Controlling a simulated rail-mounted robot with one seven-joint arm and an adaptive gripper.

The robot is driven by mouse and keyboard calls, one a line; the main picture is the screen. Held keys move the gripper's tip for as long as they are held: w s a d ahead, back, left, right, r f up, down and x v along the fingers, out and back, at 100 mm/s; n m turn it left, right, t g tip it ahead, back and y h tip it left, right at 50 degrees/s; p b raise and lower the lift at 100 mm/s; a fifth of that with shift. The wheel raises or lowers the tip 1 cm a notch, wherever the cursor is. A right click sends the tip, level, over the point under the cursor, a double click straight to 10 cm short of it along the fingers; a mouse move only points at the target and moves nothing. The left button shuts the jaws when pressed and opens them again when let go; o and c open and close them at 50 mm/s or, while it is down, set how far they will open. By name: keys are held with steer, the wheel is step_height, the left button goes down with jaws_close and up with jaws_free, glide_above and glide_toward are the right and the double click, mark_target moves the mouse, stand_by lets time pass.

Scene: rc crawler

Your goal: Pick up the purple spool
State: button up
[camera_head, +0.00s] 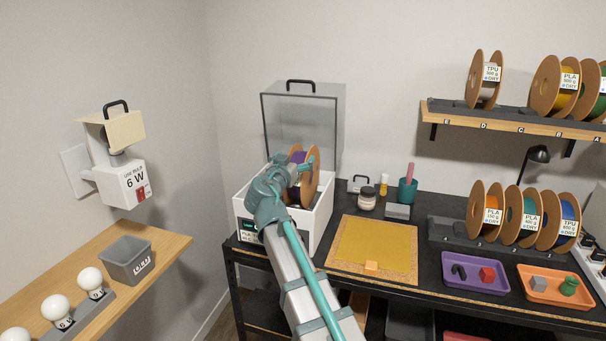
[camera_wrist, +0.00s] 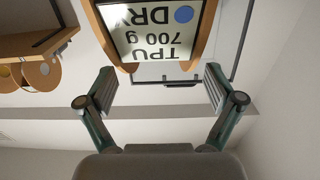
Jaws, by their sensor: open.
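The purple spool (camera_head: 314,181) has brown flanges and purple filament. It stands upright in the open white box (camera_head: 322,218) in the head view, and my arm partly hides it. In the wrist view a brown-rimmed spool (camera_wrist: 203,38) with an upside-down "TPU 700 g DRY" label lies just ahead of my fingers. My gripper (camera_wrist: 159,84) is open, with its two fingers spread apart and nothing between them. In the head view the gripper (camera_head: 303,166) is at the spool's upper part; whether it touches cannot be told.
The box's clear grey lid (camera_head: 302,128) stands raised behind the spool. A yellow mat (camera_head: 375,243), a jar (camera_head: 367,201) and a teal cup (camera_head: 407,191) are to the right. More spools (camera_head: 520,217) stand on a rack, with a shelf (camera_head: 510,120) above.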

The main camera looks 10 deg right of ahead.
steer(key=shift+p+x, duration=1.4)
steer(key=shift+x, duration=1.4)
steer(key=shift+s+r, duration=0.15)
jaws_close()
